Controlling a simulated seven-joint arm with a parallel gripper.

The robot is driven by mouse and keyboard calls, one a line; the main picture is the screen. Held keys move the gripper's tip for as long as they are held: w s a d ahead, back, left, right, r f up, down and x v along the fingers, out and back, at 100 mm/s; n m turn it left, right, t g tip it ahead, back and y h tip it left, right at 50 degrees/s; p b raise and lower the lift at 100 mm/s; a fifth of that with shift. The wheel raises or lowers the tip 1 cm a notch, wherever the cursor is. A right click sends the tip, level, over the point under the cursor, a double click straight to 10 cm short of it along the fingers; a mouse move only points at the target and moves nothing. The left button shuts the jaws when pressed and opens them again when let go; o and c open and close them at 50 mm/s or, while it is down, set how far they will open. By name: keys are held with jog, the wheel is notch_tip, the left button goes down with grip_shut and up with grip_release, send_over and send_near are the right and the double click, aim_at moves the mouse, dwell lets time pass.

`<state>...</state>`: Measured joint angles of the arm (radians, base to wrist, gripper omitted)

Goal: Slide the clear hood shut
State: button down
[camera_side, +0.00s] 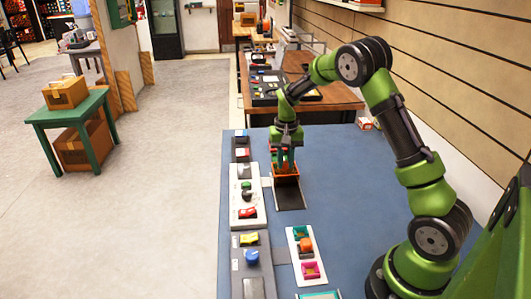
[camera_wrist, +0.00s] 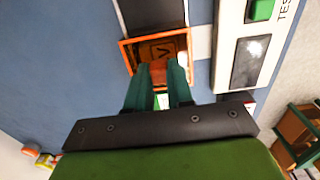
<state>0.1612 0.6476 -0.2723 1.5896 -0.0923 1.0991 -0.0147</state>
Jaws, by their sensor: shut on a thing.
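The clear hood (camera_wrist: 127,57) appears as an orange-edged, box-like frame with a brown, marked surface showing inside it. In the side view the orange frame (camera_side: 286,181) stands upright at the far end of a dark rectangular panel (camera_side: 289,197) on the blue table. My gripper (camera_wrist: 158,84) has two green fingers, shut on a small reddish-brown piece (camera_wrist: 158,72) at the frame, seemingly the hood's grip. In the side view my gripper (camera_side: 285,160) points down over the frame and hides part of it. The clear walls are hard to make out.
A white panel with buttons (camera_side: 247,197) lies left of the dark panel. A grey panel with a blue knob (camera_side: 252,258) and a white tray with coloured blocks (camera_side: 306,256) lie nearer. The blue table top (camera_side: 350,180) is clear to the right.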

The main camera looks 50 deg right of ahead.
jog(key=shift+w+d+r, duration=0.1)
jog(key=shift+w+d, duration=0.1)
jog(key=shift+w, duration=0.05)
jog(key=c, duration=1)
grip_release()
jog(key=shift+s, duration=0.1)
notch_tip(320, 180, up, 17)
notch_tip(320, 180, up, 5)
send_over(285, 161)
jog(key=shift+c, duration=0.3)
